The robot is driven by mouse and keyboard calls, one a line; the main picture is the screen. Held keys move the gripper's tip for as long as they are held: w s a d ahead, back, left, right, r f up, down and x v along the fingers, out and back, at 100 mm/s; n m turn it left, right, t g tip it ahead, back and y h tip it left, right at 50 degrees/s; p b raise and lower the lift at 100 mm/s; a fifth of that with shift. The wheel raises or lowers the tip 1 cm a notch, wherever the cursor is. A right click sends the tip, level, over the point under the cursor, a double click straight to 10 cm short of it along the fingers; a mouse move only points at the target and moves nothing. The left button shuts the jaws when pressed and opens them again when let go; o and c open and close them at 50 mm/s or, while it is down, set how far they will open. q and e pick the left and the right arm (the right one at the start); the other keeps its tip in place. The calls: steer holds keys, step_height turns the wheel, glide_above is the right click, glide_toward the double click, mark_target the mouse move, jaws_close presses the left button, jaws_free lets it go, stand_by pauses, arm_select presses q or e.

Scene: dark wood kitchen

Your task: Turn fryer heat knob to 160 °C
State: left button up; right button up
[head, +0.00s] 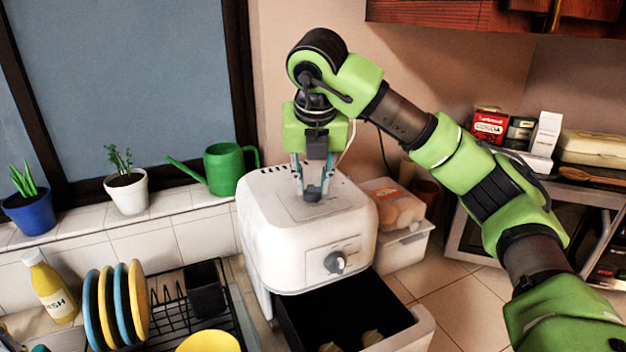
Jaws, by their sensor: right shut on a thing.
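The white fryer (268,222) stands on the counter in the middle of the head view. A round dark-and-silver knob (335,262) sits on its front panel; its markings are too small to read. My right gripper (312,188) points straight down at the fryer's top panel. It is shut on a small dark knob (313,195) there, which the fingers partly hide. The gripper is above and behind the front knob, apart from it. Any scale around the top knob cannot be read. My left gripper is not in view.
The fryer's dark drawer (345,310) is pulled out in front, with pale food pieces inside. A dish rack (180,305) with plates stands left. A package on a white container (403,247) is close on the right. A green watering can (222,168) stands behind left.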

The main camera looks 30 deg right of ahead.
steer(key=shift+r+m+h+p, duration=0.1)
steer(key=shift+m+h+p, duration=0.2)
steer(key=shift+m, duration=0.5)
steer(key=o, duration=1.1)
steer(key=shift+c, duration=0.2)
steer(key=v, duration=1.1)
steer(key=shift+a+r, duration=0.2)
steer(key=shift+r, duration=0.25)
steer(key=shift+g, duration=0.3)
